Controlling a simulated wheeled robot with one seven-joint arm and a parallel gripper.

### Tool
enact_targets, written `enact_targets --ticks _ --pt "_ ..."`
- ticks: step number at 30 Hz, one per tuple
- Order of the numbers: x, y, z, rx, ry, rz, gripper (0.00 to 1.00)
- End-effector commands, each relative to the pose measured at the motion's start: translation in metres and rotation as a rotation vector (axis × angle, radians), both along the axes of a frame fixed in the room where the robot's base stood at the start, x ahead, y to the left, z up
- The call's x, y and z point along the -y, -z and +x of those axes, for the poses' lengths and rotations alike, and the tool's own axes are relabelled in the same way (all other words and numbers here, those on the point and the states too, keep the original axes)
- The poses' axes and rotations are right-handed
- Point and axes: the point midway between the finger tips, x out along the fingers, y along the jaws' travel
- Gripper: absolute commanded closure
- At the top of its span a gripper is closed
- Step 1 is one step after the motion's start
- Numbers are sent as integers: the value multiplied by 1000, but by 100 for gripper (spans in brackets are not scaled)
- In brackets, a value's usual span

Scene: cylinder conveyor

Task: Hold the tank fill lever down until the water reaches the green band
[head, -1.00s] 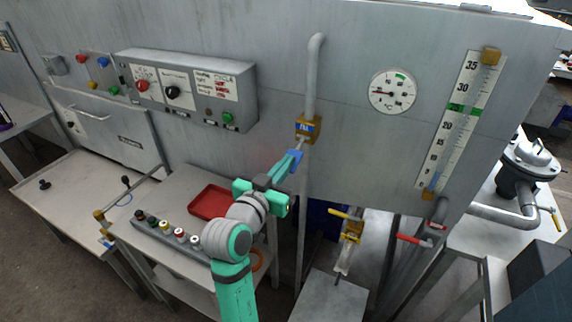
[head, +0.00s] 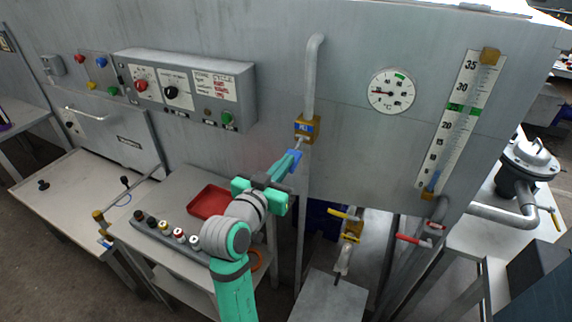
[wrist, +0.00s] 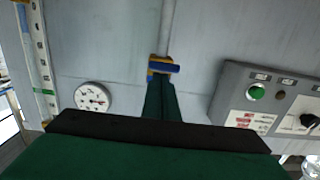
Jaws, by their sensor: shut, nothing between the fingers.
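The fill lever's blue handle (head: 295,155) hangs below the brass valve (head: 306,128) with its blue label, at the foot of the grey pipe. My gripper (head: 288,163) is shut with nothing between its fingers. Its tips are at the blue handle and seem to touch it from the near side. In the wrist view the dark green fingers (wrist: 160,98) end at a blue bar (wrist: 164,68). The level gauge (head: 462,125) has a green band (head: 462,107) about midway up. Blue water (head: 434,182) shows only near its bottom, well below the band.
A round temperature dial (head: 391,92) sits between pipe and gauge. A control box (head: 185,88) is on the left wall. A red tray (head: 208,202) and a row of knobs (head: 165,232) are on the bench beside my arm. Yellow (head: 343,213) and red (head: 408,239) levers are below right.

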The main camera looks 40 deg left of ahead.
Motion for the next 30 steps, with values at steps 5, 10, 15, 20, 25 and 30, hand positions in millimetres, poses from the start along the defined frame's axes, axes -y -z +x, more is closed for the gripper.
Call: enact_targets --ticks 5,10,15,20,25,30 --pt "3 -31 -5 12 0 9 100" --pt "10 -32 -32 13 -1 8 100" --pt "19 -32 -61 15 5 9 100" --pt "26 -31 -84 16 8 9 100" --pt "29 -31 -98 16 9 9 100" --pt "29 -31 -102 17 8 11 100"
